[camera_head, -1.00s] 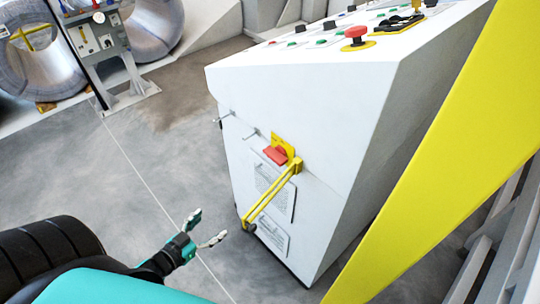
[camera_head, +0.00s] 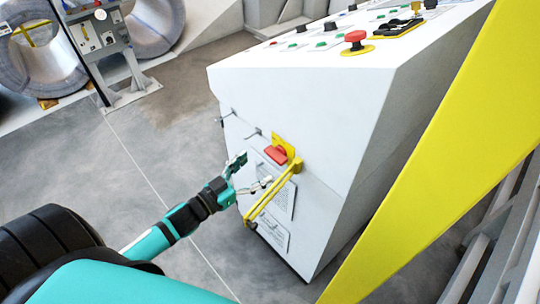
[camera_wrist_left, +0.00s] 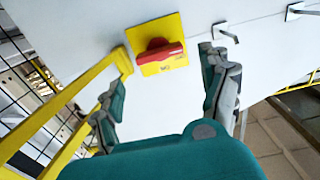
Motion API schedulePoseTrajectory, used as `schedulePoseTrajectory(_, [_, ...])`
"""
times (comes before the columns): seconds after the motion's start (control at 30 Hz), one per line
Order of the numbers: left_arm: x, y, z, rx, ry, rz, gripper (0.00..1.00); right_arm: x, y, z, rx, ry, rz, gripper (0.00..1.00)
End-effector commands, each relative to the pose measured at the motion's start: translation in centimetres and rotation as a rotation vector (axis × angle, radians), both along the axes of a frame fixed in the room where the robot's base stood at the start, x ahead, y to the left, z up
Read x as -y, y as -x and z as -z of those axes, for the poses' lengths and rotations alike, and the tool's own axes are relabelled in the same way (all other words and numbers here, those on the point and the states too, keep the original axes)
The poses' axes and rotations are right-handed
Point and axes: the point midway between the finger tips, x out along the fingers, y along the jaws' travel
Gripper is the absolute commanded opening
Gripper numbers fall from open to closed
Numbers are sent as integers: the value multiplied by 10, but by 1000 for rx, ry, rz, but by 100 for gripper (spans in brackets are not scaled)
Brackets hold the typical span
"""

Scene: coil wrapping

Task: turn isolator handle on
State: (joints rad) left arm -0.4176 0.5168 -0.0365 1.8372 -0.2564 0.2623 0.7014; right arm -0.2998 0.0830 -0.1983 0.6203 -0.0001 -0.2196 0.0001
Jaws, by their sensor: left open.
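The isolator handle (camera_head: 275,154) is a red grip on a yellow plate, on the front face of the white control cabinet (camera_head: 300,95). In the left wrist view the red handle (camera_wrist_left: 158,52) lies across its yellow plate (camera_wrist_left: 172,24), beyond and between my fingers. My left gripper (camera_head: 254,171) is open and empty, a little to the left of and below the handle in the head view. In the left wrist view my left gripper (camera_wrist_left: 168,90) has its two fingers spread apart, not touching the handle. My right gripper is not in view.
A yellow bar (camera_head: 272,190) sticks out from the cabinet close below the handle, beside my left gripper. Metal latches (camera_head: 252,134) sit left of the handle. A red emergency button (camera_head: 355,38) is on the cabinet top. A large yellow beam (camera_head: 440,150) crosses the right.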

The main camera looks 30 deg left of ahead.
Motion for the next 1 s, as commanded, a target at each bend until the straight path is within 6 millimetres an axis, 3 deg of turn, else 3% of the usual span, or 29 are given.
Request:
schedulePoseTrajectory(0.1, [8,-24,-2,3,-1,-1,79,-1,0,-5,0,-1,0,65])
schedulePoseTrajectory(0.3, [17,-51,-1,1,0,-2,79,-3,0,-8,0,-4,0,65])
schedulePoseTrajectory(0.73, [21,-60,0,-1,0,0,79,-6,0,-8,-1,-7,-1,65])
schedulePoseTrajectory(1.0, [21,-60,0,-1,0,0,45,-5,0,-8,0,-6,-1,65])
